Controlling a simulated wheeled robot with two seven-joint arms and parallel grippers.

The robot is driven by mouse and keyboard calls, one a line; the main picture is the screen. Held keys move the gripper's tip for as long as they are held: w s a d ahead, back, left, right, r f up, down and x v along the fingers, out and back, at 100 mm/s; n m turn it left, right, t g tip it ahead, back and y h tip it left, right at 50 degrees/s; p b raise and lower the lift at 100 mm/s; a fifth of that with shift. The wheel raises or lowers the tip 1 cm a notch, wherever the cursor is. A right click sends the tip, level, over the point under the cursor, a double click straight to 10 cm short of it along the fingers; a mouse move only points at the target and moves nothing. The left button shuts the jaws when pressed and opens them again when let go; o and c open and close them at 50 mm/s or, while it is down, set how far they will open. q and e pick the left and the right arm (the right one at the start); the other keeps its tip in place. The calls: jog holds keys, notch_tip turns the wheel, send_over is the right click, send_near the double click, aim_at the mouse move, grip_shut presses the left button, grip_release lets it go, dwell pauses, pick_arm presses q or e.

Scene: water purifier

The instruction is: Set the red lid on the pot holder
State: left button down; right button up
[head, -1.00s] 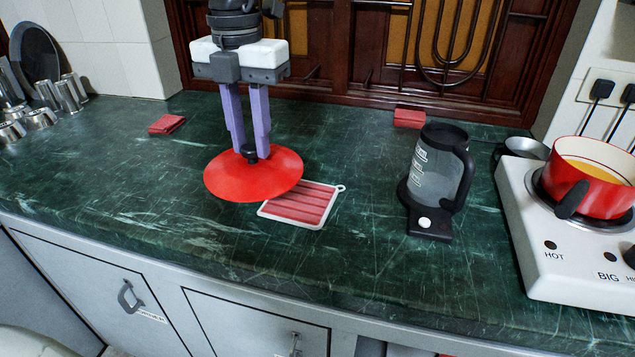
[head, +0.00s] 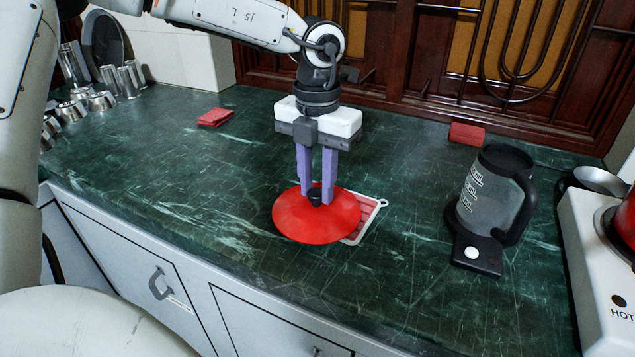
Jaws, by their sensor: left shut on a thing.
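The red lid (head: 292,217) is a round disc with a black knob, in the middle of the head view. My left gripper (head: 316,197) comes down from above with its purple fingers shut on the knob. The pot holder (head: 374,212) is a red striped square with a white border and a hanging loop, lying on the counter. The lid covers much of it in the view, with the right edge and loop showing. I cannot tell whether the lid touches it. My right gripper is not in view.
Red folded cloths (head: 216,117) lie at the back. Metal cups (head: 125,78) stand at the far left. The counter left of the lid is clear.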

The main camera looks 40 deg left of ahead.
aim_at(317, 192)
pick_arm(q)
jog(key=shift+f, duration=0.1)
jog(key=c, duration=1.5)
grip_release()
jog(key=shift+o, duration=0.2)
notch_tip(317, 192, up, 12)
jog(key=p, duration=0.1)
jog(key=shift+r, duration=0.2)
